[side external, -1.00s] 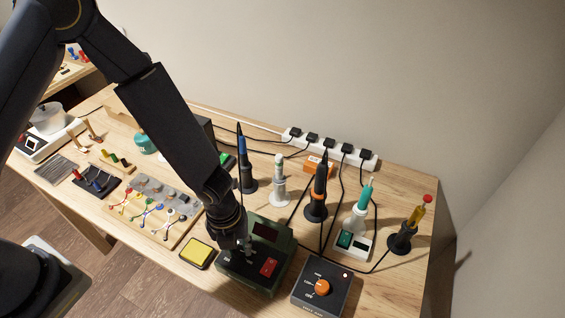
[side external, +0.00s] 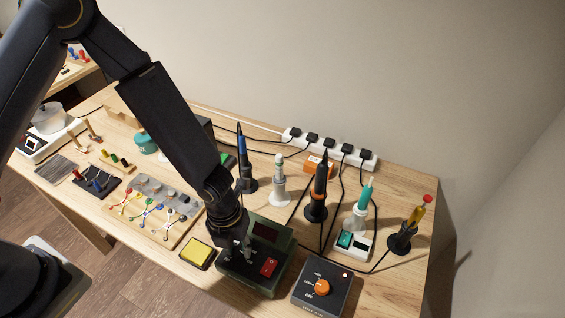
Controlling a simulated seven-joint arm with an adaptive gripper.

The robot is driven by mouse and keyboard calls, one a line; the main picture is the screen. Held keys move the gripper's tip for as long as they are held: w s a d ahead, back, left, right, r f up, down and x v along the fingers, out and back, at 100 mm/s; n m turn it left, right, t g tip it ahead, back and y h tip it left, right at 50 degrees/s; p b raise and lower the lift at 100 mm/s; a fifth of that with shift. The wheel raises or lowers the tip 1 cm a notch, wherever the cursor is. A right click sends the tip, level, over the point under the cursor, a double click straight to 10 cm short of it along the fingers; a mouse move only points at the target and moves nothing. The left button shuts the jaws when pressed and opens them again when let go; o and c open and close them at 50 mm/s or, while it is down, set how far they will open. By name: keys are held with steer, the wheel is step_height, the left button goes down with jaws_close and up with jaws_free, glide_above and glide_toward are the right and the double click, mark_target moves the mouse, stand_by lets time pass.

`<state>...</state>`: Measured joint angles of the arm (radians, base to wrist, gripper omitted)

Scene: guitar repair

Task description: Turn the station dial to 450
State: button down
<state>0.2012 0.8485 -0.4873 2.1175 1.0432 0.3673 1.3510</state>
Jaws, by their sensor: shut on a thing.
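The dark green station (side external: 283,262) stands near the table's front edge, with a dark display and a red rocker switch (side external: 268,268) on its face. My gripper (side external: 235,254) points down at the left part of the station's front panel and is shut on the station dial. The dial itself is mostly hidden by the fingers, so its setting cannot be read. The display shows no readable number from here.
A yellow sponge in a dark tray (side external: 197,253) lies just left of the station. A dark box with an orange knob (side external: 322,287) stands to the right. Several irons in stands (side external: 316,205) and a power strip (side external: 330,147) are behind, with loose cables.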

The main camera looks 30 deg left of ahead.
mark_target(235, 248)
steer(key=c, duration=0.9)
jaws_free()
steer(key=shift+o, duration=0.2)
step_height(235, 248, up, 12)
steer(key=shift+a, duration=0.35)
steer(key=shift+s, duration=0.1)
